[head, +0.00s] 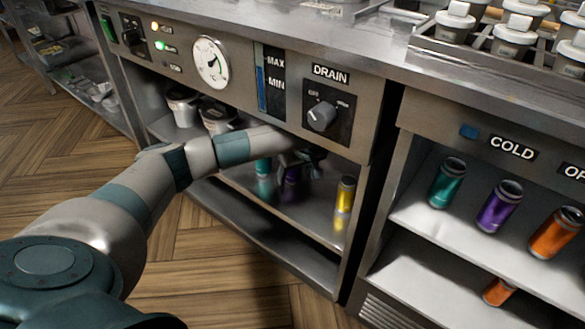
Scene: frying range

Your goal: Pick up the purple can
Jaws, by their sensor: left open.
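A purple can (292,175) stands on the open shelf under the drain panel, its top hidden by my left gripper. A second purple can (499,207) stands on the upper shelf of the unit marked COLD, at the right. My left arm reaches into the shelf under the drain panel. My left gripper (308,157) is open, small and dark in the shade, at the top of the nearer purple can. I cannot tell whether its fingers are around that can or only above it. My right gripper is out of view.
A teal can (263,168) and a yellow can (345,195) stand on either side of the nearer purple can. The COLD shelf also holds a teal can (447,183) and an orange can (556,233). The drain knob (321,116) and panel overhang my gripper.

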